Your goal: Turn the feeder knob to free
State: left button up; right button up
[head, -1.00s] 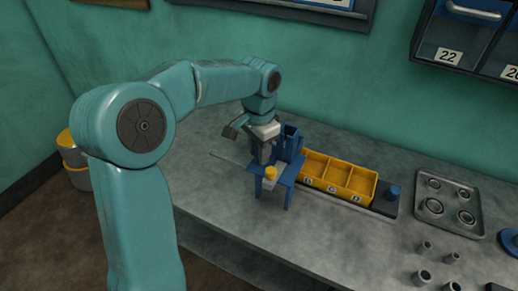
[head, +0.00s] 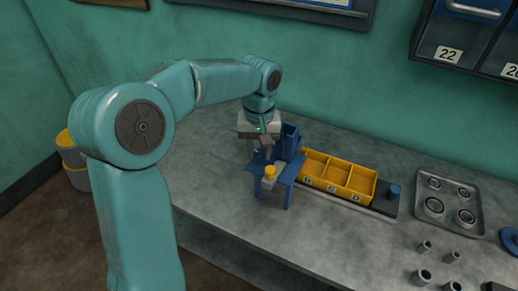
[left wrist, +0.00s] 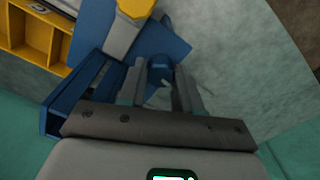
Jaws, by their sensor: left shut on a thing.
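The feeder is a blue stand (head: 290,172) on the grey bench, with a yellow cap (head: 270,171) at its front. A small blue knob (left wrist: 160,68) sits on the feeder, between the fingers of my left gripper (left wrist: 160,85) in the left wrist view. In the head view my left gripper (head: 262,152) points down over the left part of the feeder, and it is shut on the knob. The fingers partly hide the knob, and I cannot read its setting. The yellow cap also shows at the top of the left wrist view (left wrist: 135,8). My right gripper is not in view.
A yellow bin with compartments (head: 340,178) stands right of the feeder. A small blue part (head: 394,192) is at the bin's right end. A metal tray with rings (head: 450,203) and several small cylinders (head: 424,246) lie farther right. The bench left of the feeder is clear.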

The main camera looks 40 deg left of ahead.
pick_arm(q)
jog(key=shift+w+a+r+n, duration=0.1)
jog(key=shift+r+n, duration=0.1)
jog(key=shift+n, duration=0.6)
jog(key=o, duration=0.9)
jog(key=shift+o, duration=0.7)
jog(key=shift+f, duration=0.1)
jog(key=shift+f, duration=0.1)
